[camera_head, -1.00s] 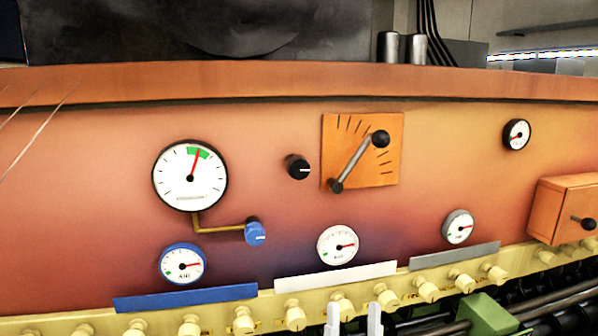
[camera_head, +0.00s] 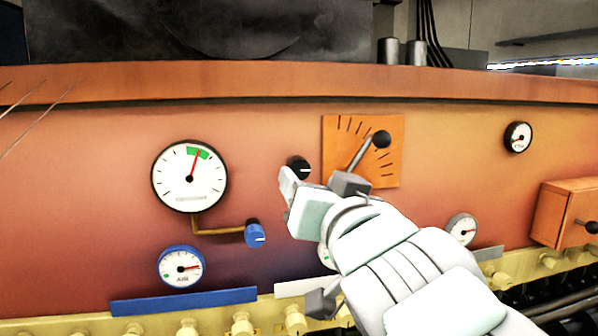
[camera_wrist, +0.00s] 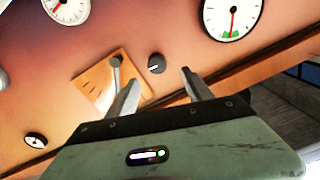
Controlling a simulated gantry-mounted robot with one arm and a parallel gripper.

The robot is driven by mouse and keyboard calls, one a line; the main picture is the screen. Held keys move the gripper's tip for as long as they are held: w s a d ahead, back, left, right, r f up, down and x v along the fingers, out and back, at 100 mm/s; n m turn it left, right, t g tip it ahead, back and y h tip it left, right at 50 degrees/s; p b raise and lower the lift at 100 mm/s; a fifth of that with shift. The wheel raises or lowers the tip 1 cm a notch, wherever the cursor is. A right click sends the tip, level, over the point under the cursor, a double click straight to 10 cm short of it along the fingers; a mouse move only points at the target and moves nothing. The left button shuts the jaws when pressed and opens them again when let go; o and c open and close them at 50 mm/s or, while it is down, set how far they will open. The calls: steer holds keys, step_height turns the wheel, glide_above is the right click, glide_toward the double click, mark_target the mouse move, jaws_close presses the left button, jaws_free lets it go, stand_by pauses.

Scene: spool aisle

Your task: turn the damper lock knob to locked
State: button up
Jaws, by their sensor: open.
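The black knob (camera_head: 299,168) with a white mark is on the orange panel, just left of the orange plate (camera_head: 388,165). Its mark lies about level in the head view. A grey lever (camera_head: 362,151) with a black ball end is on that plate, its lower end hidden by my gripper. My gripper (camera_head: 289,182) is just in front of and below the knob, partly covering it. In the wrist view, my gripper (camera_wrist: 160,78) is open and empty, and the knob (camera_wrist: 156,64) shows between and beyond the fingertips. I cannot tell if they touch it.
A large gauge (camera_head: 189,178) is to the left, with a blue knob (camera_head: 255,235) on a bent pipe below it. Smaller gauges (camera_head: 181,267) line the lower panel. An orange box (camera_head: 567,212) juts out at right.

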mark_target(300, 171)
steer(key=shift+h, duration=0.4)
steer(key=p+x, duration=0.6)
steer(key=x, duration=0.4)
steer(key=shift+f, duration=0.15)
jaws_close()
